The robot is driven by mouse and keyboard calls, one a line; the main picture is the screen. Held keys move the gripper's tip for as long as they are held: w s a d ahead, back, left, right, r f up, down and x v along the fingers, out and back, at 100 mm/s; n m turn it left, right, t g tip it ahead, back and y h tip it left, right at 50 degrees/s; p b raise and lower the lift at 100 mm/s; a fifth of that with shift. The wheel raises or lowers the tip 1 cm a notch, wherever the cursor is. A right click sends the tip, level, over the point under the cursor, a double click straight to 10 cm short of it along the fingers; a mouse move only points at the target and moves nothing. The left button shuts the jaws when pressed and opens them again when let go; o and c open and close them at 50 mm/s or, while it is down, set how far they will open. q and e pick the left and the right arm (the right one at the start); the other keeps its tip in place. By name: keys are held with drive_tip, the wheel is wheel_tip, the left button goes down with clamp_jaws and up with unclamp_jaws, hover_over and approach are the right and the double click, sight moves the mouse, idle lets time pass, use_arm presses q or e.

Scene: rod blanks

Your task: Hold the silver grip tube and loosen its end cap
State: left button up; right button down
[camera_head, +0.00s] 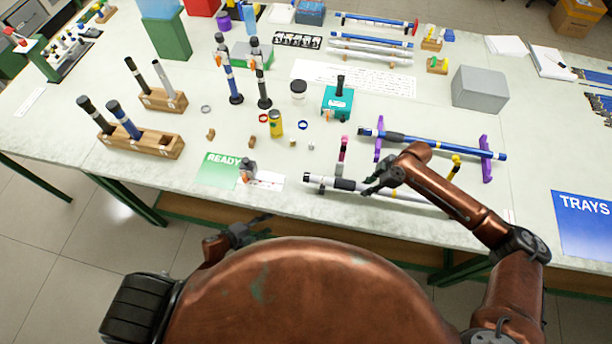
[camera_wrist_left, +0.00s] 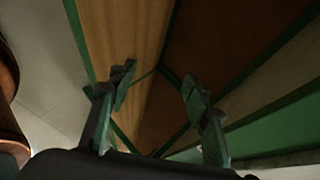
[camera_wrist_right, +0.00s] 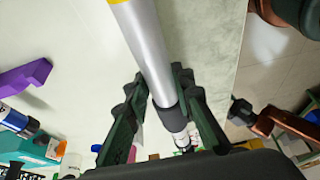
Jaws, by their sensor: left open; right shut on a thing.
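The silver grip tube (camera_head: 412,196) lies along the table's front edge, with a dark grip sleeve (camera_head: 345,184) towards its left end. The end cap (camera_head: 307,181) is the small dark piece at that left end. My right gripper (camera_head: 372,186) is shut on the tube just right of the sleeve. In the right wrist view the silver tube (camera_wrist_right: 148,50) runs between the fingers (camera_wrist_right: 160,88), with the dark sleeve (camera_wrist_right: 173,118) beyond them. My left gripper (camera_head: 240,232) is open and empty, off the table's front edge. Its spread fingers (camera_wrist_left: 157,88) face the table's underside.
A blue tube (camera_head: 430,145) lies on purple supports (camera_head: 486,160) behind the silver tube. A green READY card (camera_head: 215,168), a yellow can (camera_head: 276,123) and wooden racks (camera_head: 150,145) are to the left.

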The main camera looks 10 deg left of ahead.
use_arm(q)
drive_tip(key=s+d+r+m+g+h, duration=0.4)
drive_tip(key=s+d+r+m+g, duration=0.45)
drive_tip(key=m, duration=0.55)
drive_tip(key=w+d+r+m+g, duration=0.1)
drive_tip(key=w+d+r+m, duration=0.25)
drive_tip(key=d+r, duration=0.35)
drive_tip(key=w+d+r+m+g, duration=0.2)
drive_tip(key=w+d+r+m, duration=0.1)
drive_tip(key=d+r+m, duration=0.3)
drive_tip(key=m+t+y, duration=0.5)
drive_tip(key=m+y, duration=0.4)
drive_tip(key=y, duration=0.2)
approach(306, 176)
drive_tip(key=x, duration=1)
drive_tip(key=shift+a+f, duration=0.1)
drive_tip(key=shift+f, duration=0.05)
drive_tip(key=shift+c, duration=0.5)
